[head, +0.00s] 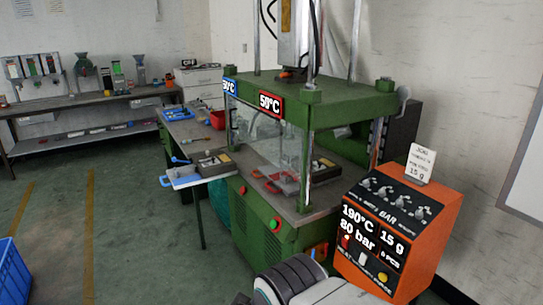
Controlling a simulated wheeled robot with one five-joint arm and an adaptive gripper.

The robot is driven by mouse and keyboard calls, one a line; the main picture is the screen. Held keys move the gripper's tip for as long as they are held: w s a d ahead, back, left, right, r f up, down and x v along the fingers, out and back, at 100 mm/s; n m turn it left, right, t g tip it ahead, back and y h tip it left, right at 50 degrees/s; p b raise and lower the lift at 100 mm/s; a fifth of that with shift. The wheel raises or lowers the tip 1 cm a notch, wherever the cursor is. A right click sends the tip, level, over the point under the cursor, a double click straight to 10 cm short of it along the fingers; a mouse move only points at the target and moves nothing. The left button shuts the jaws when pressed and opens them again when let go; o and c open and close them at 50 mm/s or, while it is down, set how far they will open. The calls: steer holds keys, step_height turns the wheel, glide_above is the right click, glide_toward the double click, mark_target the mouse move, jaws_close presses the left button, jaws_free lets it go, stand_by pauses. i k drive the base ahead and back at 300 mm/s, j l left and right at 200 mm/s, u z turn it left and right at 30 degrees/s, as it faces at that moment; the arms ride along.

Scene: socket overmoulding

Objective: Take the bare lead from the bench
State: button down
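The bench (186,135) stands left of the green press, with its long top running back to the wall. I cannot pick out a bare lead on it; things there are too small to tell. A dark box (214,164) with small pale and yellow parts lies at the bench's near end. A pale tray-like piece with blue handles (186,178) juts out beside it over the floor. Blue items (178,113) and a red bin (217,119) are farther back. A ribbed black and white part of my arm shows at the bottom; my gripper is not in view.
The green press (257,230) with clear guards and 50°C signs fills the middle. An orange control box (390,240) reads 190°C, 15 g, 80 bar at right. A long shelf table (90,102) stands back left. A blue crate (12,275) is lower left. Floor between is clear.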

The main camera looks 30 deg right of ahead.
mark_target(188, 141)
steer(key=i+z, duration=0.15)
steer(key=i, duration=0.5)
steer(key=i+z, duration=0.15)
steer(key=i, duration=0.55)
steer(key=i+z, duration=0.15)
steer(key=i, duration=0.5)
steer(key=i+j+z, duration=0.15)
steer(key=i, duration=0.55)
steer(key=i+j, duration=0.15)
steer(key=j, duration=0.2)
steer(key=i+j, duration=0.2)
steer(key=j, duration=0.2)
steer(key=i+j, duration=0.15)
steer(key=j, duration=0.2)
steer(key=i+j, duration=0.2)
steer(key=j, duration=0.15)
steer(key=i+j+z, duration=0.1)
steer(key=i+j, duration=1.2)
steer(key=i+l, duration=0.25)
steer(key=i, duration=0.25)
steer(key=i+l, duration=0.25)
steer(key=i, duration=0.2)
